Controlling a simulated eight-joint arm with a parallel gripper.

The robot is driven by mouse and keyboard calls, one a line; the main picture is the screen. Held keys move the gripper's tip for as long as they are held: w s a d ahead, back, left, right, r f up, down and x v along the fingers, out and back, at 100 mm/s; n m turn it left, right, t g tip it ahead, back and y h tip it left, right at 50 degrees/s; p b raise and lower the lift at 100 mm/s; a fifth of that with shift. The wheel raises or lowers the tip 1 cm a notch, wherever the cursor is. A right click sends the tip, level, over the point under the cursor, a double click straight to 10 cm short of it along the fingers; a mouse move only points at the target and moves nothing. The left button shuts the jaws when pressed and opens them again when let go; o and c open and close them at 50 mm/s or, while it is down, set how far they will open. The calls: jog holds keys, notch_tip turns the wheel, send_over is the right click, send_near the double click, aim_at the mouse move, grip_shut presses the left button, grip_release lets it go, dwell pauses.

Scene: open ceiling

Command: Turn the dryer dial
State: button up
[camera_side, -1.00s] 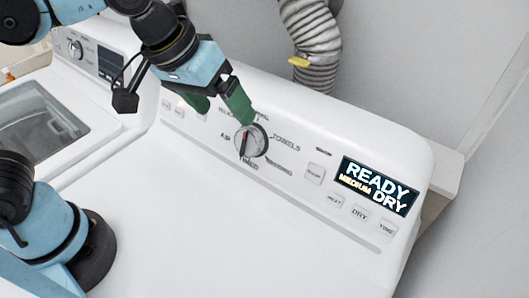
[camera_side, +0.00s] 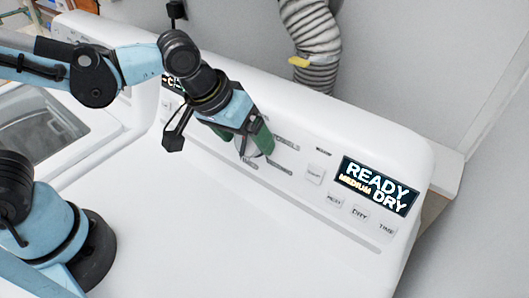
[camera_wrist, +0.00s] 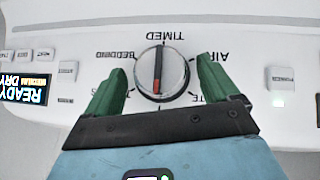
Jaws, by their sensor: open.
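The dryer dial (camera_wrist: 162,72) is a round silver knob with a dark pointer that has a red stripe. In the wrist view it sits between the two green fingers of my gripper (camera_wrist: 160,88), which are open on either side with gaps to the knob. In the side view my gripper (camera_side: 254,143) is over the dial (camera_side: 247,148) and hides much of it. I cannot tell from the side view whether a finger touches it. The dryer's white panel (camera_side: 300,115) carries the dial and its printed labels.
A lit display (camera_side: 376,186) reads "READY MEDIUM DRY", with several buttons (camera_side: 360,214) below it. A ribbed vent hose (camera_side: 313,45) rises behind the panel. Another machine with a glass lid (camera_side: 38,130) stands at left.

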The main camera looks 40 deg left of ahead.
jog(key=c, duration=1.1)
jog(key=shift+o, duration=0.2)
jog(key=shift+d+y, duration=0.1)
jog(key=shift+y, duration=0.2)
jog(key=m+y, duration=0.1)
jog(key=y, duration=0.1)
jog(key=d+m+y, duration=0.1)
jog(key=m+y, duration=0.2)
jog(key=y, duration=0.1)
jog(key=m+t+y, duration=0.1)
jog(key=m+y, duration=0.1)
jog(key=shift+s+d+f, duration=0.1)
jog(key=shift+d+f, duration=0.1)
jog(key=shift+m+t, duration=0.3)
jog(key=o, duration=1.1)
jog(key=shift+c, duration=0.2)
